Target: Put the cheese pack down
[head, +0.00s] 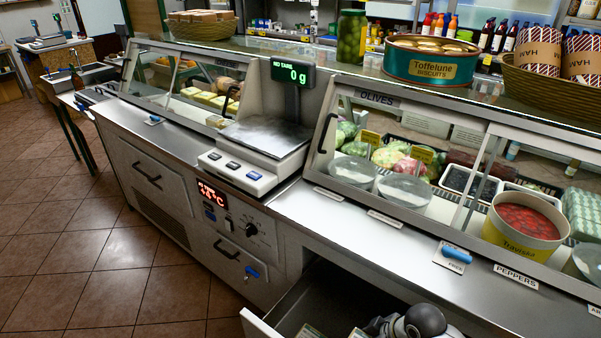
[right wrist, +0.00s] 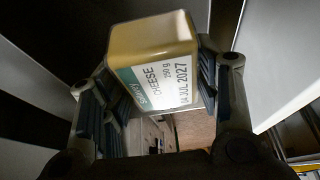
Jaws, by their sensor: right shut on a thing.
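The cheese pack (right wrist: 150,42) is a yellow block with a white and green label in the right wrist view. My right gripper (right wrist: 158,92) is shut on it, with one dark ribbed finger on each side. In the head view my right gripper (head: 384,326) shows only in part at the bottom edge, over the open drawer (head: 290,308). Whether the held pack touches anything below cannot be told. My left gripper is in neither view.
A scale (head: 262,145) reading 0 g stands to the left. The tiled floor (head: 70,250) at left is clear.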

